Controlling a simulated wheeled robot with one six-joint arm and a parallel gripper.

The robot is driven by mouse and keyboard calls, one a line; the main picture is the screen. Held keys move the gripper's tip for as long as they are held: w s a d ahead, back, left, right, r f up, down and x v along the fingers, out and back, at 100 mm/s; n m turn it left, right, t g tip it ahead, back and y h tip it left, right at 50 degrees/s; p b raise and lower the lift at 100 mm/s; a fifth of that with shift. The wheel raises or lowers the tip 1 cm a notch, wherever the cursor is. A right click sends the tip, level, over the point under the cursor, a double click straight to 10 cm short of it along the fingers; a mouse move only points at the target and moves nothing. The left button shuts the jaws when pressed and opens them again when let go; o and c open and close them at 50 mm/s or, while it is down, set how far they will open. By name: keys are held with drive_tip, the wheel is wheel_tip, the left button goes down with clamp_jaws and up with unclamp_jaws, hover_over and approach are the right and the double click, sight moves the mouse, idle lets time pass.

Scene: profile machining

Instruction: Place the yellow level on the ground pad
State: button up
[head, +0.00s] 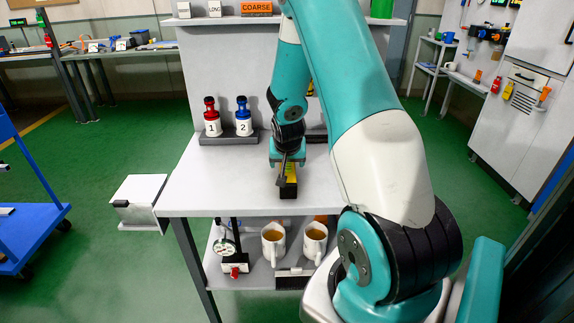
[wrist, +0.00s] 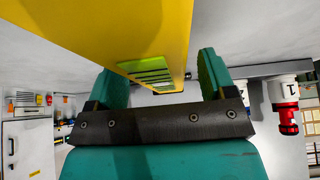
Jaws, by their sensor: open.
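The yellow level (head: 291,171) stands near the front middle of the white table, mostly covered by my gripper (head: 288,160) in the head view. A dark end shows at its front. In the wrist view the level (wrist: 165,25) fills the upper middle, with its green vial window facing the camera. My gripper (wrist: 160,68) is open, with one finger on each side of the level. I cannot tell whether either finger touches it. I cannot clearly make out the ground pad in either view.
The white table (head: 215,190) holds a rack (head: 228,138) with a red-topped bottle 1 (head: 212,122) and a blue-topped bottle 2 (head: 243,122). Two mugs (head: 273,243) and a dial gauge (head: 225,246) stand on the shelf below. The table's left front area is clear.

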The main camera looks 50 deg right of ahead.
drive_tip(key=shift+w+d+f, duration=0.1)
drive_tip(key=shift+d+f, duration=0.05)
drive_tip(key=shift+f, duration=0.1)
drive_tip(key=shift+r, duration=0.1)
drive_tip(key=c, duration=1.4)
